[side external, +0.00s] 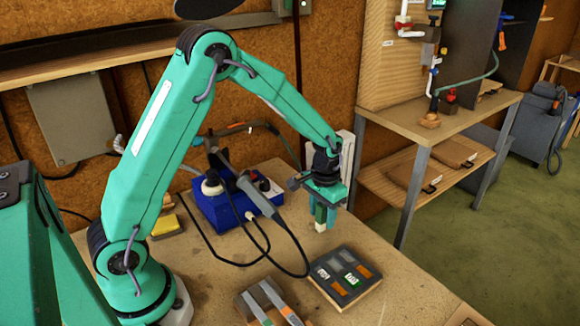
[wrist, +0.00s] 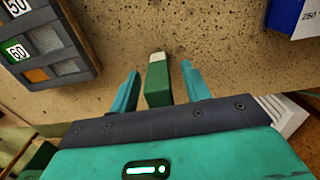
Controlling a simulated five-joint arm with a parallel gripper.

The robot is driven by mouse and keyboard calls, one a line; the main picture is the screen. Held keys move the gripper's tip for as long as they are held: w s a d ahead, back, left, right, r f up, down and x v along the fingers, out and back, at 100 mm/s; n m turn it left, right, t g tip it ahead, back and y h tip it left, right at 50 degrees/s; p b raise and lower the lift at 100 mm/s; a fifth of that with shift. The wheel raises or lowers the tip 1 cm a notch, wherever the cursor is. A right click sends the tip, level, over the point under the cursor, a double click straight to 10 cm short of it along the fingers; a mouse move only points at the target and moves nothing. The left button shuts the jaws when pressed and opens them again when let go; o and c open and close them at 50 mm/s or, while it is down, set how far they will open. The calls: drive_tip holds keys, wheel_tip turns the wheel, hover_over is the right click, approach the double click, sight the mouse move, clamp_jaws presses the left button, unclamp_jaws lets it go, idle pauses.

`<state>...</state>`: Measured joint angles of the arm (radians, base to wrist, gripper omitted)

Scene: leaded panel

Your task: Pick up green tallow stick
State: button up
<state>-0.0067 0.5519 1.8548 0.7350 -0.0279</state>
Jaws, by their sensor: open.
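The green tallow stick (wrist: 157,84) has a pale end and lies between my two teal fingers in the wrist view. A gap shows on each side of it there. In the side view the stick (side external: 320,212) appears upright below the wrist, its pale end low near the bench top. My gripper (wrist: 161,70) is open around the stick; it also shows in the side view (side external: 327,216). The fingers partly hide the stick in the side view, and I cannot tell whether it touches the bench.
A dark sample tray (side external: 342,293) with coloured squares lies in front of my gripper. A blue soldering station (side external: 228,212) with a cabled iron (side external: 262,198) stands to the left. Other tools (side external: 268,300) lie at the bench's front. Bare bench (wrist: 225,75) surrounds the stick.

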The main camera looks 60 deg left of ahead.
clamp_jaws()
drive_tip(key=shift+r, duration=0.85)
wheel_tip(320, 180, up, 2)
drive_tip(key=shift+r, duration=0.2)
drive_tip(key=s+d+r, duration=0.6)
drive_tip(key=d+r, duration=0.1)
drive_tip(key=d, duration=0.3)
drive_tip(key=c, duration=1)
unclamp_jaws()
drive_tip(key=shift+d, duration=0.1)
clamp_jaws()
